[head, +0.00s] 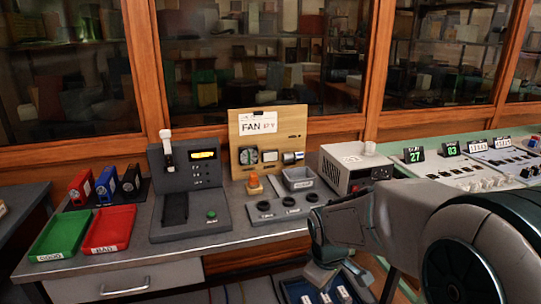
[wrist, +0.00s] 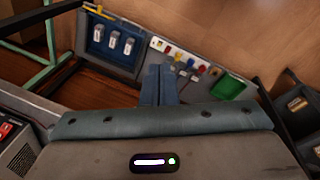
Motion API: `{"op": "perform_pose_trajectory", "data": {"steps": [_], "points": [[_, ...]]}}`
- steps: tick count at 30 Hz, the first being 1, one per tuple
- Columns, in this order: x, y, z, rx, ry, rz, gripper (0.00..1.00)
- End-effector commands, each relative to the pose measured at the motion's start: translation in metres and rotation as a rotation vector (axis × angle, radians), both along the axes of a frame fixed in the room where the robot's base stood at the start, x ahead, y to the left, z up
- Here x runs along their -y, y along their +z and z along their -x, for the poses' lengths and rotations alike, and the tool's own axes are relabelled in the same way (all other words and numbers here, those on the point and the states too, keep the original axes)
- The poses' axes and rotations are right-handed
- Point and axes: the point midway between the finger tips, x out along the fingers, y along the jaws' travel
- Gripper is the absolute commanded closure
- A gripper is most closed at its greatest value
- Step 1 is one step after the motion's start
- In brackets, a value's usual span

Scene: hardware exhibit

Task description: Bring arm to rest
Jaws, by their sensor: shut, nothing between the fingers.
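My gripper shows in the wrist view (wrist: 160,85) with its two dark blue fingers pressed together and nothing between them. It points down past the bench toward things standing lower down. In the head view my arm reaches in from the right edge and bends down in front of the bench (head: 165,262). The wrist part (head: 322,245) hangs at the bench's front edge, and the fingertips cannot be made out there.
On the bench are a green bin (head: 57,236), a red bin (head: 110,230), a grey test station (head: 188,195), a wooden FAN board (head: 268,122) and a power supply box (head: 352,168). A green control console (head: 460,165) stands right. A green container (wrist: 230,84) lies low.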

Motion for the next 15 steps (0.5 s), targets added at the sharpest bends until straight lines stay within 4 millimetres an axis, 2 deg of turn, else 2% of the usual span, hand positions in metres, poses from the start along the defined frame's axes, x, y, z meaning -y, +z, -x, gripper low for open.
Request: {"op": "perform_pose_trajectory", "data": {"steps": [1, 6, 10, 15], "points": [[0.005, 0.036, 0.013, 0.018, -0.072, -0.016, 1.0], [0.016, 0.1, 0.058, 0.059, -0.328, -0.083, 1.0], [0.022, 0.139, 0.092, 0.084, -0.512, -0.14, 1.0], [0.025, 0.168, 0.123, 0.101, -0.687, -0.202, 1.0]]}}
